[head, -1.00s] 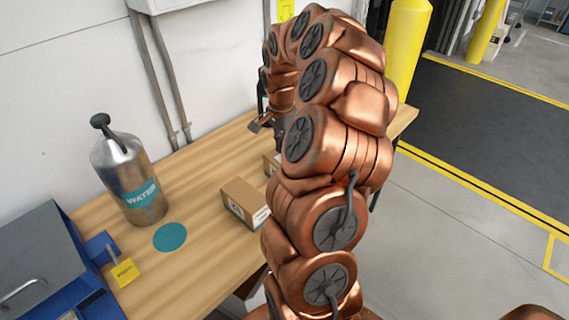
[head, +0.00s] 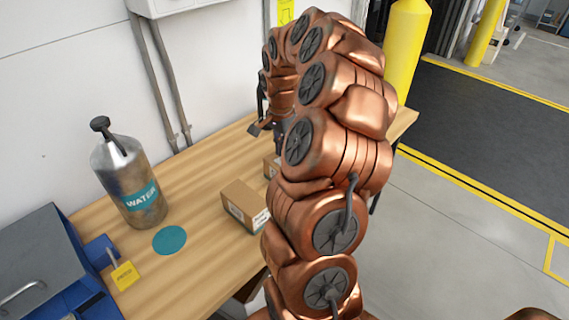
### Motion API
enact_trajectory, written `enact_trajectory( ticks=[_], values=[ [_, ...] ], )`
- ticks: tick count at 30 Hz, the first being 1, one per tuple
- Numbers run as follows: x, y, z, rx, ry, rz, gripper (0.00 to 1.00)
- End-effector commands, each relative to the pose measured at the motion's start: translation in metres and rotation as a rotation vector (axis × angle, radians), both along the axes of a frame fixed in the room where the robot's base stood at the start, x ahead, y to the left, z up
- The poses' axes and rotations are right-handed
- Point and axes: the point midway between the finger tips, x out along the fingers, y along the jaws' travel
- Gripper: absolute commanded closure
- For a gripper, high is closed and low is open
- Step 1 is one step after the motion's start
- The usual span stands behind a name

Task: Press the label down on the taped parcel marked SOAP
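A brown cardboard parcel (head: 243,198) with white labels on its sides stands on the wooden table (head: 205,253). The print on its labels is too small to read. A second brown parcel (head: 270,166) stands behind it, mostly hidden by my copper arm. I cannot tell which one is marked SOAP. My gripper (head: 262,130) hangs over the far part of the table, above and behind the second parcel. Only part of it shows past the arm, so its opening and anything in it cannot be made out.
A metal WATER bottle (head: 133,185) stands on the table at left, near a flat teal disc (head: 170,240). A blue box with a grey lid (head: 40,265) and a yellow tag (head: 125,274) are at the left front. A wall with conduits (head: 155,80) rises behind.

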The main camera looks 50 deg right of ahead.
Motion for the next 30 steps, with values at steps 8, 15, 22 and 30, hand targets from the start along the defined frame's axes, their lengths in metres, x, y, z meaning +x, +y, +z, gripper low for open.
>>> enact_trajectory(
  ticks=[8,15,22,30],
  values=[
    [0.0,0.0,0.0,0.0,0.0,0.0,1.0],
    [0.0,0.0,-0.002,0.0,0.0,0.0,1.0],
    [0.0,0.0,-0.006,0.0,0.0,0.0,1.0],
    [0.0,0.0,-0.01,0.0,0.0,0.0,1.0]
  ],
)
